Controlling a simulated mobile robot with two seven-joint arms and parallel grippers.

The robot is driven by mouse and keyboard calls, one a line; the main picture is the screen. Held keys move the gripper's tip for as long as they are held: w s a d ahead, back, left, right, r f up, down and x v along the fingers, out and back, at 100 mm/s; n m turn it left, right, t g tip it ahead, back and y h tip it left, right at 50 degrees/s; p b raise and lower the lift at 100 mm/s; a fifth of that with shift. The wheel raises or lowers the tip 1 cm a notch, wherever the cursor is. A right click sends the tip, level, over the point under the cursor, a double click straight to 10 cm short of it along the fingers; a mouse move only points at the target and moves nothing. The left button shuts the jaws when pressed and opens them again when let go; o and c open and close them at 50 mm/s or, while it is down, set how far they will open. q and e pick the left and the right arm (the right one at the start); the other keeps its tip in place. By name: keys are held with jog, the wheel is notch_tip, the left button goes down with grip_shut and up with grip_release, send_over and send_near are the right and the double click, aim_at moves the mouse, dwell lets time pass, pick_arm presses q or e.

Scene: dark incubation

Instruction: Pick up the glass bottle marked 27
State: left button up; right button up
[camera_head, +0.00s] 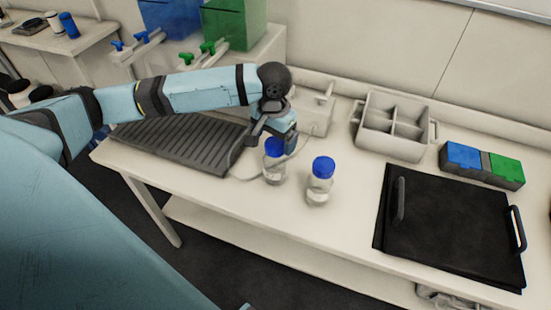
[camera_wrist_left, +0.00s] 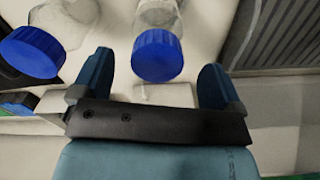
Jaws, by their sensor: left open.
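Two clear glass bottles with blue caps stand upright on the white table in the head view. The nearer-left bottle (camera_head: 275,175) is right by my left gripper (camera_head: 272,139); the other bottle (camera_head: 319,190) stands to its right. No number is readable on either. In the left wrist view, one blue-capped bottle (camera_wrist_left: 158,55) lies between the open fingers of my left gripper (camera_wrist_left: 157,65), with a gap on both sides. The other bottle's cap (camera_wrist_left: 33,50) shows outside the fingers, at left. My right gripper is not in view.
A ribbed dark panel (camera_head: 190,146) lies left of the bottles. A grey divided caddy (camera_head: 391,145), a blue and green box (camera_head: 482,165) and a black tray with handles (camera_head: 450,230) are to the right.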

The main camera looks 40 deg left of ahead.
aim_at(275, 162)
pick_arm(q)
jog(key=shift+w+d+f, duration=0.1)
jog(key=shift+w+f, duration=0.05)
jog(key=shift+f, duration=2.55)
jog(key=shift+r, duration=0.1)
jog(key=c, duration=1.4)
